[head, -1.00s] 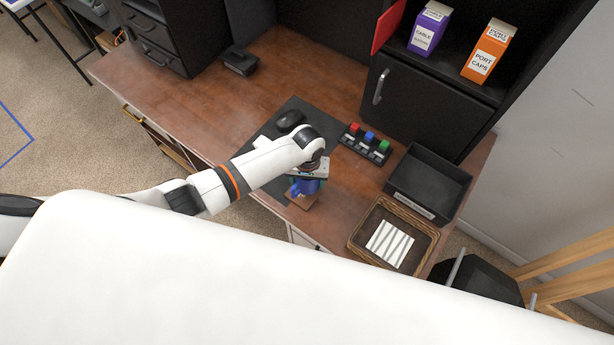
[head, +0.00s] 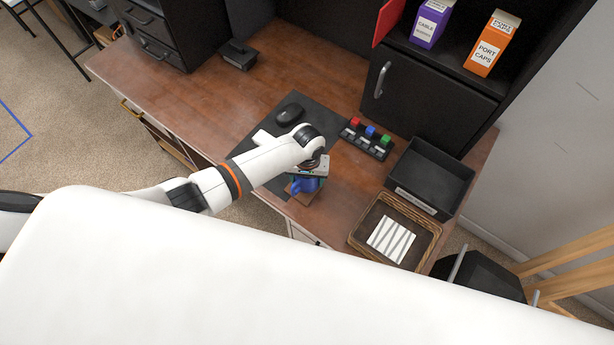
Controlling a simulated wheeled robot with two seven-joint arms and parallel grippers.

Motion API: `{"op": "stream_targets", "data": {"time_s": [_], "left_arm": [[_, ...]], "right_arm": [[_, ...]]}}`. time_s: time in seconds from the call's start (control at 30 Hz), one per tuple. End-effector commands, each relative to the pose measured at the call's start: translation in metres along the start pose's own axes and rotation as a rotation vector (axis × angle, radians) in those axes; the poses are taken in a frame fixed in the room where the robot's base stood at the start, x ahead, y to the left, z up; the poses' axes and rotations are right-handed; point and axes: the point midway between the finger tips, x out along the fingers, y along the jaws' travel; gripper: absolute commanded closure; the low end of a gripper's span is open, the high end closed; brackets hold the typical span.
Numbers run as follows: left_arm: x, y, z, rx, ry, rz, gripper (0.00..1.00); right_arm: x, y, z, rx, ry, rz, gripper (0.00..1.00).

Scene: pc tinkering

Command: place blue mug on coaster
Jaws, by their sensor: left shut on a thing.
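The blue mug (head: 303,185) is at the front of the wooden desk, partly hidden under my left gripper (head: 311,176). My left gripper is shut on the mug from above; its fingertips are mostly hidden. The brown coaster (head: 303,198) shows just below and around the mug. The mug is over the coaster, but I cannot tell whether its base touches it. My right gripper is not in view.
A dark mat with a black mouse (head: 289,114) lies behind the mug. A block holder (head: 368,138), a black tray (head: 428,178) and a wicker basket (head: 354,238) stand to the right. The desk's left part (head: 190,105) is mostly clear.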

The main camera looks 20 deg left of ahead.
Motion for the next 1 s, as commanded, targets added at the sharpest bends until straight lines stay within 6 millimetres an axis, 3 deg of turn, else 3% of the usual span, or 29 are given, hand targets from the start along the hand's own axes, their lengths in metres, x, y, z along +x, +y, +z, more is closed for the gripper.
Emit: {"op": "stream_targets", "data": {"time_s": [0.3,0.33,0.47,0.77,1.0], "left_arm": [[0.005,-0.001,0.0,0.0,-0.001,-0.001,0.66],[0.004,-0.001,0.0,0.0,-0.001,-0.001,0.3],[0.004,0.0,0.0,0.0,-0.001,-0.001,0.1],[0.004,0.0,0.0,0.0,0.0,0.0,0.1],[-0.027,-0.001,0.001,0.002,-0.004,-0.003,0.1]], "right_arm": [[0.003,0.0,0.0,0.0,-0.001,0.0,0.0],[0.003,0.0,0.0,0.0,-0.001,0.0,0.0],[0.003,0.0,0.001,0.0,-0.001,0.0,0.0],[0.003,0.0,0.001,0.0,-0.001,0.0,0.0],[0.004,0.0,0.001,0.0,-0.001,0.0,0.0]]}}
